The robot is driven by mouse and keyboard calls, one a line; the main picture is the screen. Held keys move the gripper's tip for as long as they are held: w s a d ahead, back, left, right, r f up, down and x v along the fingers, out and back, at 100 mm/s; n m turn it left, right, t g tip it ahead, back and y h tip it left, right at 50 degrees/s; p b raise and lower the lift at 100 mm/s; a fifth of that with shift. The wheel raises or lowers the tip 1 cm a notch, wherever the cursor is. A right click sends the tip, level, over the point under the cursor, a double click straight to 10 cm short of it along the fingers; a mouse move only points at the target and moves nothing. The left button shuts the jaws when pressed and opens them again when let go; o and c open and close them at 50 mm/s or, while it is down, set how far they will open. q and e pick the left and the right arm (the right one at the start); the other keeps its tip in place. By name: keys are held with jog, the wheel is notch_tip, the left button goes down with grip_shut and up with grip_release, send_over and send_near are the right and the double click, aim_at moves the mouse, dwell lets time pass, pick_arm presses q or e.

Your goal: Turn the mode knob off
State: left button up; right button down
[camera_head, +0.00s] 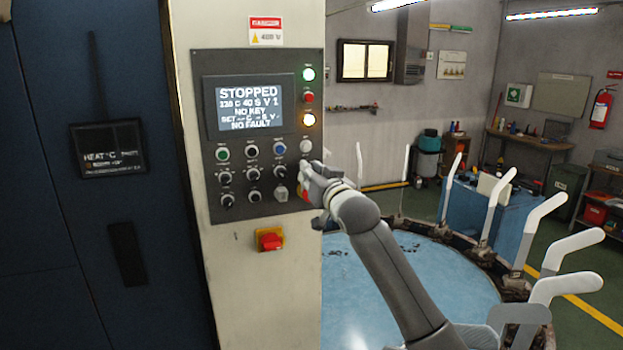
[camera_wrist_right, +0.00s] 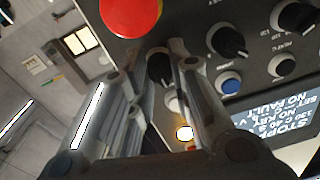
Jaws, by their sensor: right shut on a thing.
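The control panel (camera_head: 258,62) is on the cream cabinet, with a lit screen (camera_head: 249,107) reading STOPPED. My right gripper (camera_head: 309,178) reaches the panel's lower right edge from the right. In the right wrist view my right gripper (camera_wrist_right: 152,66) has its fingers on both sides of a black knob (camera_wrist_right: 157,68), taken as the mode knob, and is shut on it. This knob sits between a large red button (camera_wrist_right: 130,12) and a pale button (camera_wrist_right: 176,102). Its label cannot be read and its pointer is mostly hidden by the fingers. My left gripper is not in view.
Other black knobs (camera_head: 226,176) and coloured buttons (camera_head: 279,149) fill the panel's lower part. A red switch on yellow (camera_head: 270,240) is below the panel. A round blue table (camera_head: 410,280) with several white upright forms (camera_head: 497,200) stands to the right.

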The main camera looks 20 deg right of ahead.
jog(key=shift+r+m, duration=0.1)
jog(key=shift+m, duration=0.5)
jog(key=c, duration=1.3)
grip_release()
jog(key=shift+s, duration=0.1)
jog(key=s+d, duration=0.1)
jog(key=s, duration=1)
jog(key=shift+s, duration=0.4)
